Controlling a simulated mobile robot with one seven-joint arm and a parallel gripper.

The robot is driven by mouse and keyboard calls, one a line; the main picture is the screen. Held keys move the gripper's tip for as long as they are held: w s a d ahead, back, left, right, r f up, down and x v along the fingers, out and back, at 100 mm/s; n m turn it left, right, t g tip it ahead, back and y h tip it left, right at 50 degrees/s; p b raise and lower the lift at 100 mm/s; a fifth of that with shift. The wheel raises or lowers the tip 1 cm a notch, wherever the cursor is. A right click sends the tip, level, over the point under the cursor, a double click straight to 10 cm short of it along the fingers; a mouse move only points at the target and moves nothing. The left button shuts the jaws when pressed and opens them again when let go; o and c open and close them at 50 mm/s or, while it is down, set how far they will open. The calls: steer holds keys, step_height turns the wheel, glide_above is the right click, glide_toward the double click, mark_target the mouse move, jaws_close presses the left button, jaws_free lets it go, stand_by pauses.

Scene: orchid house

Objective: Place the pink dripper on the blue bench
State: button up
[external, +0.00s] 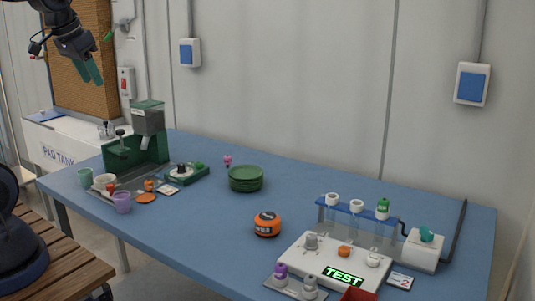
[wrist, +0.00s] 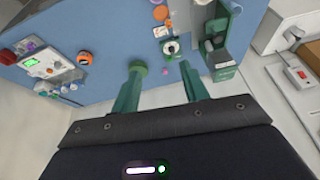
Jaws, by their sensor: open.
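My gripper (external: 92,74) is high at the upper left, in front of the cork board and well away from the bench. Its two green fingers (wrist: 160,74) are apart with nothing between them.
A green grinder (external: 140,145), a scale (external: 187,173) and several cups, one purple (external: 122,202), crowd the bench's left end. An orange canister (external: 267,224) stands mid-bench. A tube rack (external: 358,210) and white test box (external: 335,262) fill the right. The bench's middle front is clear.

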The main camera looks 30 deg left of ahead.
steer(key=s, duration=0.6)
steer(key=shift+s+a+f+n, duration=0.15)
steer(key=shift+s+f+n, duration=0.15)
steer(key=shift+s+f, duration=0.05)
